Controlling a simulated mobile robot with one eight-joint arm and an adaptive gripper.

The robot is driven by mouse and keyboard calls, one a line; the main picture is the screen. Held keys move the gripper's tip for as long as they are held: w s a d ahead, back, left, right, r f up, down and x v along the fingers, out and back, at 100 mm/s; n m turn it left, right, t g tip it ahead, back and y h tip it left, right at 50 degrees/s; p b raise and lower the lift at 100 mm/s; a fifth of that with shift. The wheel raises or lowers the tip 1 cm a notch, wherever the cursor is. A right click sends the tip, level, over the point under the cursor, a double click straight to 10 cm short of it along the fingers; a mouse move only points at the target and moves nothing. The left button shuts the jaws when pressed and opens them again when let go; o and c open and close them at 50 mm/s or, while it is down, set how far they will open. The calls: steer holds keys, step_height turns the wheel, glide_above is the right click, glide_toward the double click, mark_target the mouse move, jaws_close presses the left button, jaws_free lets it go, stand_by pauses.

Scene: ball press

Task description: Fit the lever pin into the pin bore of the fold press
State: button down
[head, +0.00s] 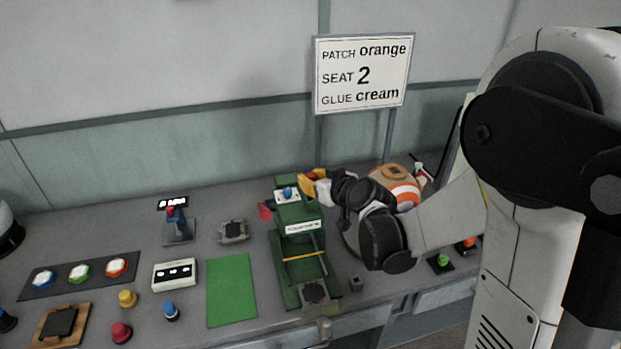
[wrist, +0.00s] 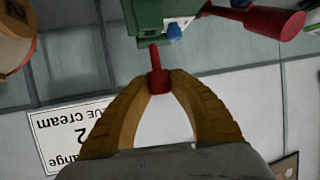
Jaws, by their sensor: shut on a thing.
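The red lever pin (wrist: 158,78) is held between the yellow-tan fingertips of my gripper (wrist: 160,84) in the wrist view. Its thin end points towards the green head of the fold press (wrist: 148,14). The tip is close to the press edge; I cannot tell whether it touches. The head view shows the green fold press (head: 289,238) standing on the bench, with my gripper (head: 309,183) at the right of its top. A red lever (wrist: 268,19) sticks out from the press in the wrist view. A blue knob (wrist: 174,31) sits beside it. The pin bore is not clearly visible.
An orange and white ball (head: 408,192) stands just behind my wrist. A sign (head: 361,75) stands behind the bench. A green mat (head: 232,290), a white box with a display (head: 174,274) and several coloured buttons lie left of the press.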

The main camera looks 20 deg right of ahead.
steer(key=shift+f+b, duration=2.35)
steer(key=shift+f, duration=0.1)
steer(key=c, duration=1.2)
jaws_free()
steer(key=shift+r, duration=0.1)
steer(key=v, duration=1.2)
